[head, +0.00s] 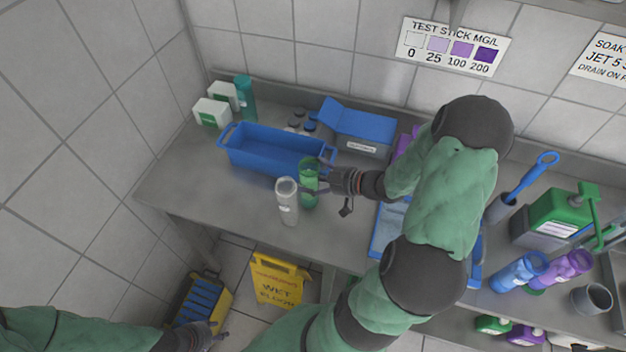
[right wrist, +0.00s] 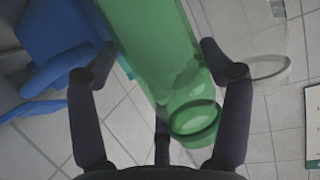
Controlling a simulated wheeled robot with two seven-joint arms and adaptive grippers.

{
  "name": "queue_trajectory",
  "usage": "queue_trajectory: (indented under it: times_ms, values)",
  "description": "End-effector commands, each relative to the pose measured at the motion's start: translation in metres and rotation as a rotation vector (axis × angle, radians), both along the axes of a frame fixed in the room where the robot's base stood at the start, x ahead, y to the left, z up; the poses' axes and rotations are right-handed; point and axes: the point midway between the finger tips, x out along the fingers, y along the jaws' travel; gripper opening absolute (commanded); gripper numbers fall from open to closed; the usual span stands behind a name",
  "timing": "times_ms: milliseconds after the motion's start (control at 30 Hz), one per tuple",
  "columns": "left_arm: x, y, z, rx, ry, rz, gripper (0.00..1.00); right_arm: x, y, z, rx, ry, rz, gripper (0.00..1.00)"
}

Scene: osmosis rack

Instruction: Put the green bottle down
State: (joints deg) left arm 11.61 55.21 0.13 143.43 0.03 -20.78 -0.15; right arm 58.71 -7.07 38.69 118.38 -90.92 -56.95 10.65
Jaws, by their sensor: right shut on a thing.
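The green bottle (head: 309,190) is upright near the front edge of the steel bench, in front of the blue crate (head: 262,150) and just right of a clear bottle (head: 287,203). My right gripper (head: 322,178) reaches it from the right and is shut on it. In the right wrist view the green bottle (right wrist: 165,60) runs between the two fingers of the right gripper (right wrist: 157,52). I cannot tell whether its base touches the bench. My left gripper (head: 205,336) is low at the left, below the bench and away from the bottle; its fingers are too unclear to read.
A blue box (head: 357,128) and a teal bottle (head: 245,98) stand at the back. The bench's left end (head: 185,185) is clear. A yellow wet-floor sign (head: 278,280) is on the floor in front.

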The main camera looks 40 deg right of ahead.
Motion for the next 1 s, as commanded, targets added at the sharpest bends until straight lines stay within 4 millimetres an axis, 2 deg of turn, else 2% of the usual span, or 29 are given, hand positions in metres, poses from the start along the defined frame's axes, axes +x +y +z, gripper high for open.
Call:
queue_trajectory:
  times_ms: [67, 467, 500, 567, 1000]
  values:
    - [-0.0001, 0.0, -0.005, 0.0, 0.0, 0.0, 0.4, 0.0, -0.0002, -0.0101, 0.0, -0.001, 0.0, 0.53]
    - [0.0, 0.0, -0.0055, 0.0, 0.0, 0.0, 0.4, -0.0001, -0.0005, -0.0132, -0.001, -0.001, 0.0, 0.53]
    - [-0.0001, 0.0, -0.0054, 0.0, 0.0, 0.0, 0.4, -0.0002, -0.0005, -0.0133, -0.001, -0.001, 0.0, 0.84]
    - [-0.0001, -0.0001, -0.0052, 0.0, 0.0, 0.0, 0.4, -0.0003, -0.0005, -0.013, -0.001, -0.001, 0.0, 1.0]
    - [-0.0001, 0.0, -0.0035, 0.0, 0.0, 0.0, 0.4, -0.0002, -0.0005, -0.0094, -0.002, -0.002, 0.0, 1.0]
